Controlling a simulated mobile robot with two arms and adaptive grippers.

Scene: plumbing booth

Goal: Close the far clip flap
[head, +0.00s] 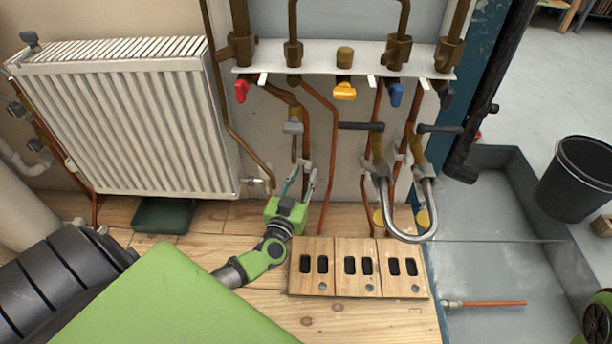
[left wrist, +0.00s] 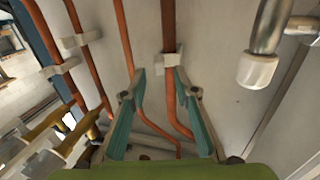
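My left gripper (head: 296,184) is low at the wall behind the wooden floor, beside a copper pipe. In the left wrist view its teal fingers (left wrist: 160,98) are spread apart with nothing gripped between them. A pale clip (left wrist: 170,64) sits on a copper pipe just beyond the fingertips, in line with the gap. I cannot tell whether its flap is open or shut. More pale clips (left wrist: 57,68) and (left wrist: 80,40) hold pipes at the left of that view. In the head view, the clip at the gripper is small and partly hidden by the fingers. My right gripper is not in view.
A white radiator (head: 125,120) stands left of my left arm. A chrome U-pipe (head: 408,236) and wooden socket boards (head: 357,267) are to the right. A black bucket (head: 578,180) stands farther right.

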